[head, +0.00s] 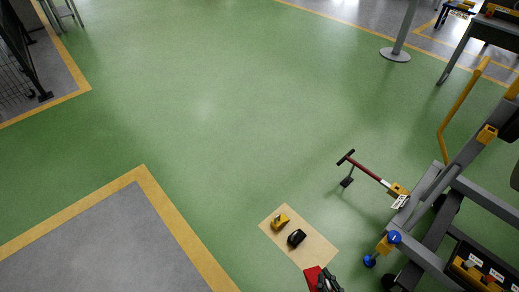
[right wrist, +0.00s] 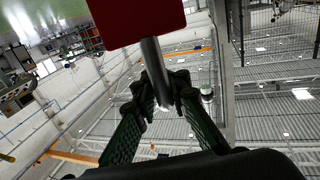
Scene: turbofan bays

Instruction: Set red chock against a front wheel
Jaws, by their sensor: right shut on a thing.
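The red chock (head: 313,277) shows at the bottom of the head view, partly cut off by the frame edge. In the right wrist view the red chock (right wrist: 140,18) is a flat red block on a grey metal rod (right wrist: 155,72). My right gripper (head: 324,281) is shut on that rod; its fingers (right wrist: 163,98) show on both sides of it. The chock appears to be held above the floor. The grey wheeled stand (head: 428,190) is at the right. A dark wheel (head: 388,283) shows only in part under its near corner. My left gripper is not in view.
A tan mat (head: 315,243) on the green floor carries a yellow block (head: 280,221) and a black block (head: 296,238). A dark red tow bar (head: 365,171) sticks out from the stand. The middle floor is clear.

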